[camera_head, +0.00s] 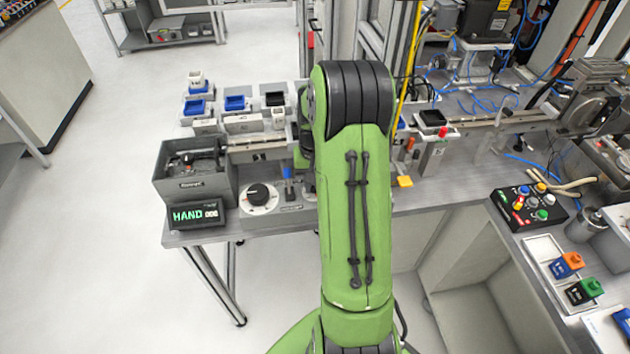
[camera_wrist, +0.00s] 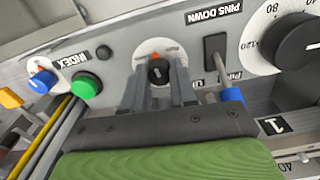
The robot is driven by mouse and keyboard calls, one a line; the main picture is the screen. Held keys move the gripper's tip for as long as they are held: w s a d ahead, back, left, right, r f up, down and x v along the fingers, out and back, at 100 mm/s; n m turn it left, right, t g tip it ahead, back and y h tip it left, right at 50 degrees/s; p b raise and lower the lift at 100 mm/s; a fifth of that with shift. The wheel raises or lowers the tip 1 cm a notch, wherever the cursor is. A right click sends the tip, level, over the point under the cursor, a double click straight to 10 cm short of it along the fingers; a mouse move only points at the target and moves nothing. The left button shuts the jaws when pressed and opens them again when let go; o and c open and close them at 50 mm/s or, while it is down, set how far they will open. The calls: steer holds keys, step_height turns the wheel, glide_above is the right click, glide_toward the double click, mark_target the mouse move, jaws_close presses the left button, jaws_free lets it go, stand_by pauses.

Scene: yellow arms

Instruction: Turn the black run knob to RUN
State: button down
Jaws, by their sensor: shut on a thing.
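In the wrist view, the small black knob (camera_wrist: 158,70) sits on a round white plate (camera_wrist: 163,50) on a grey panel. It has a pale mark on its face, and a small red-orange mark shows on the plate just above it. My gripper (camera_wrist: 160,82) is shut on this knob, one grey finger on each side. Any lettering on the plate is too small to read. In the head view, my green arm covers the gripper and this knob. A small display (camera_head: 196,215) there reads HAND in green.
Around the knob in the wrist view are a green button (camera_wrist: 86,85) by the INDEX label, a blue knob (camera_wrist: 42,80), a black PINS DOWN slot plate (camera_wrist: 217,52), a blue-capped lever (camera_wrist: 231,95) and a large black numbered dial (camera_wrist: 300,45). The floor at left is clear.

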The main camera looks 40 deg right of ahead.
steer(key=m, duration=0.5)
steer(key=shift+m, duration=0.3)
steer(key=shift+r+m, duration=0.1)
steer(key=shift+m, duration=2.2)
steer(key=c, duration=0.9)
jaws_free()
step_height(320, 180, up, 16)
steer(key=p, duration=0.3)
steer(key=shift+f, duration=0.2)
